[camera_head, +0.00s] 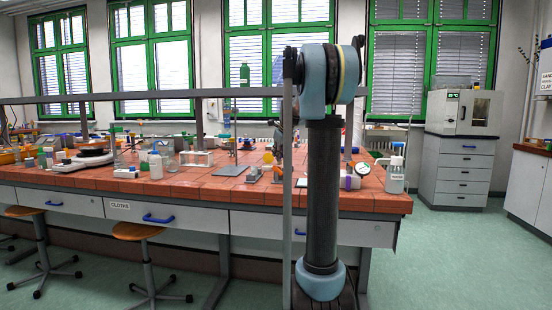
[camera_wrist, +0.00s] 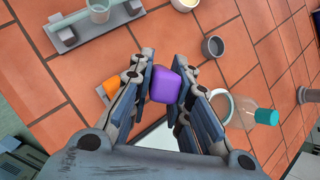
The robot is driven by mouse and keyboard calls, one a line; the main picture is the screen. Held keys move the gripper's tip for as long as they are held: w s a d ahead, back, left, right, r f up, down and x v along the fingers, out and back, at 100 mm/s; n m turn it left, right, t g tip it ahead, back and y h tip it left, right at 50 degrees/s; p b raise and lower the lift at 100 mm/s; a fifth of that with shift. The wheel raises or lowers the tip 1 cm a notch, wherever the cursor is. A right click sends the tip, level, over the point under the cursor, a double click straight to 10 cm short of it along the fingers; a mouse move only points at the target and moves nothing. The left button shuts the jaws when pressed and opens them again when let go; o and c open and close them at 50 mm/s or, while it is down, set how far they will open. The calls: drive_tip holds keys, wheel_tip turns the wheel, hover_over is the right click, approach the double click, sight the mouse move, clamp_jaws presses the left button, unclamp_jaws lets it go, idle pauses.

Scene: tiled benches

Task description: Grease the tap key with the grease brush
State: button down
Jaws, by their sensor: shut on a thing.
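My gripper (camera_wrist: 166,88) is shut on a purple block-like thing (camera_wrist: 165,84) with rounded edges, held between its two fingers above the tiled bench top. I cannot tell whether this purple thing is part of the grease brush. I cannot make out the tap key for certain in either view. In the head view my own arm stands in front of the right part of the bench, and I cannot make out the gripper there.
In the wrist view, an orange piece (camera_wrist: 110,87) lies by the left finger. A grey cup (camera_wrist: 213,46), a clear teal-capped bottle (camera_wrist: 238,113) and a grey stand (camera_wrist: 68,38) are nearby. In the head view, a white bottle (camera_head: 395,180) stands near the tiled bench's (camera_head: 190,187) right end.

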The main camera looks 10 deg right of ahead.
drive_tip(key=shift+s+d+r, duration=0.15)
drive_tip(key=shift+r, duration=0.5)
drive_tip(key=shift+a+r, duration=0.15)
drive_tip(key=shift+r, duration=1.15)
drive_tip(key=shift+a+r, duration=0.1)
drive_tip(key=shift+r, duration=1.5)
drive_tip(key=c, duration=2.3)
unclamp_jaws()
clamp_jaws()
